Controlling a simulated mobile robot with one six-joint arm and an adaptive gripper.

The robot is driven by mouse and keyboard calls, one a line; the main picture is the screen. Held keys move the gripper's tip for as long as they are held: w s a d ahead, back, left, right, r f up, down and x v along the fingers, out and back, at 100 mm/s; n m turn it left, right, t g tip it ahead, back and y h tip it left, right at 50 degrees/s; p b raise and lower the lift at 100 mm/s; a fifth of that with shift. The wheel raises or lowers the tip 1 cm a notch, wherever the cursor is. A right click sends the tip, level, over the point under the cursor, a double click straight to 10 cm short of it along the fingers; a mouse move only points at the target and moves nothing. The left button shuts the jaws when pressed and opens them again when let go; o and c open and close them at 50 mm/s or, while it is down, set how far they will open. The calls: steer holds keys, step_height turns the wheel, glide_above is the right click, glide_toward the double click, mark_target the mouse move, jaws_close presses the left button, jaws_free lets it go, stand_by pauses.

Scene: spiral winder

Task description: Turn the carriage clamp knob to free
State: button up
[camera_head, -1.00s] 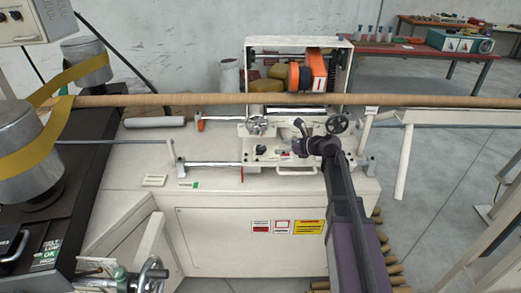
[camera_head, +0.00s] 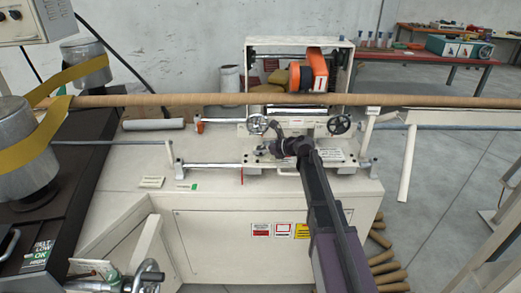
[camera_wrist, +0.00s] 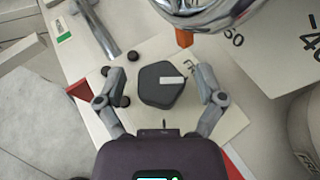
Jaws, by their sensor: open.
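The carriage clamp knob (camera_wrist: 161,86) is a dark grey, rounded many-sided knob with a white pointer bar on top. In the wrist view it sits between the two fingers of my gripper (camera_wrist: 163,84), which is open. A gap shows on each side of the knob, and no finger touches it. The pointer bar points to the right in the wrist view. In the head view my gripper (camera_head: 274,135) is over the left part of the carriage (camera_head: 318,154), and it hides the knob there.
A shiny metal handwheel (camera_wrist: 200,12) hangs close beyond the knob in the wrist view. The long brown tube (camera_head: 200,101) crosses above the carriage. The cream bench top (camera_head: 130,155) is largely clear at left.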

steer(key=c, duration=1.2)
steer(key=shift+o, duration=0.2)
steer(key=shift+w+n+g, duration=0.1)
steer(key=shift+n+g, duration=0.3)
steer(key=shift+g, duration=0.1)
steer(key=n+g+y, duration=0.1)
steer(key=n+g, duration=0.1)
steer(key=shift+w+d+g, duration=0.1)
steer(key=shift+g, duration=0.2)
steer(key=shift+n+g+y, duration=0.5)
steer(key=shift+n+g, duration=0.6)
steer(key=shift+n, duration=0.1)
steer(key=shift+n+g, duration=0.6)
steer(key=shift+g, duration=0.1)
steer(key=shift+s, duration=0.2)
